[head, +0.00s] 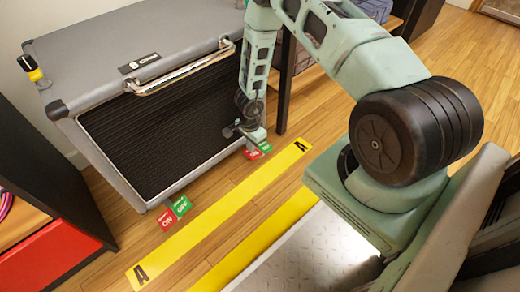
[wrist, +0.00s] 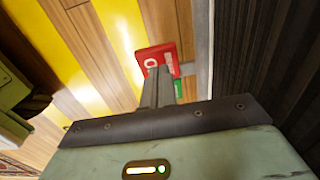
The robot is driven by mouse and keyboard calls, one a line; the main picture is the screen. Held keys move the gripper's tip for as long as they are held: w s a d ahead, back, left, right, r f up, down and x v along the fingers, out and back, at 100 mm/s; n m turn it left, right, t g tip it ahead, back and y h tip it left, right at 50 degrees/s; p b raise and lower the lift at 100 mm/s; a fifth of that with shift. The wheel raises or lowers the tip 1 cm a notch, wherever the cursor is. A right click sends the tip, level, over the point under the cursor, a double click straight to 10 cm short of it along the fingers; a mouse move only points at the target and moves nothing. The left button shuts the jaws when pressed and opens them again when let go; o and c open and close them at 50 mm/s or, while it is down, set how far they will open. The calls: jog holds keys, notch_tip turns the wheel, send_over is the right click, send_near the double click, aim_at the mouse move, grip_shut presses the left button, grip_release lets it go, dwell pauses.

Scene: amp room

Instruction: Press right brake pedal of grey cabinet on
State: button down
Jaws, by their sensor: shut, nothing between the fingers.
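The grey cabinet (head: 95,50) stands at the left with a black ribbed front. At its lower right corner is the right brake pedal (head: 265,147), with red and green label plates near the floor. My gripper (head: 246,131) is shut and empty, right above this pedal. In the wrist view my shut fingers (wrist: 158,85) overlap the pedal's red plate (wrist: 155,57), and the green plate (wrist: 179,88) shows partly behind them. I cannot tell whether the fingertips touch the pedal. The left brake pedal (head: 174,213) has a red and a green plate at the lower left corner.
A yellow floor strip (head: 220,215) marked A runs in front of the cabinet on the wooden floor. A dark post (head: 286,85) stands just right of the gripper. A black shelf with a red panel (head: 50,262) is at the lower left.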

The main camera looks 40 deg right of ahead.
jog(key=shift+f+b, duration=0.7)
jog(key=shift+f, duration=0.6)
dwell(0.6)
jog(key=shift+r, duration=0.1)
notch_tip(320, 180, up, 7)
jog(key=p, duration=0.8)
jog(key=shift+p, duration=0.35)
dwell(0.4)
